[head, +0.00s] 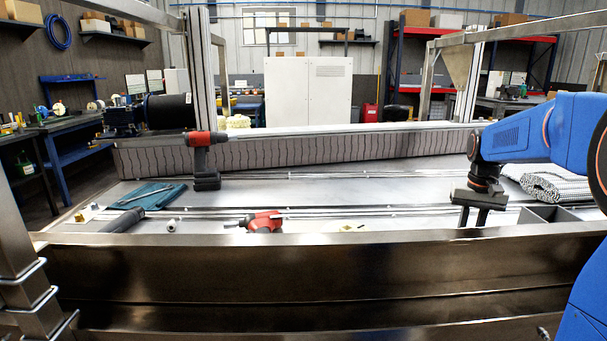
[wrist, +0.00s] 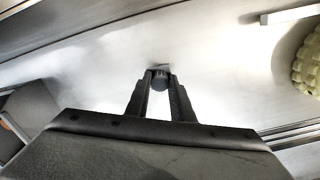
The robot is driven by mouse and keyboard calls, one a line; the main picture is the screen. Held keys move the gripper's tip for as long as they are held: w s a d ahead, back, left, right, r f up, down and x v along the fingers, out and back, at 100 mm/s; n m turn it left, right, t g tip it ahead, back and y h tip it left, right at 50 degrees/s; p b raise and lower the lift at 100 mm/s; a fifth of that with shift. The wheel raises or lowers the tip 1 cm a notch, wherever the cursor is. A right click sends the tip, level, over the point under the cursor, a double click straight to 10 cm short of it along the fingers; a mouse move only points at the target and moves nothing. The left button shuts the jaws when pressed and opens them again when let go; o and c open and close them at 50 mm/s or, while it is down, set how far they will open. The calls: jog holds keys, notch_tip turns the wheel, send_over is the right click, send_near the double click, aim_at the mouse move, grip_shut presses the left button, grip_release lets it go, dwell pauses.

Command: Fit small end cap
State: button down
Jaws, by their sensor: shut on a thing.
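My gripper (head: 472,214) points down over the metal deck at the right of the head view. In the wrist view my gripper (wrist: 160,88) has its two fingers closing toward each other at the tips, around a small dark round piece (wrist: 160,77), which looks like the end cap. Bright deck shows in the gap between the fingers behind it. The front rail hides the lowest part of the fingertips in the head view, and the cap cannot be made out there. I cannot tell whether the cap touches the deck.
A grey divided bin (head: 548,214) stands right of my gripper. The front rail (head: 300,270) runs across the near side. The deck between is mostly clear.

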jog(key=shift+r, duration=2.1)
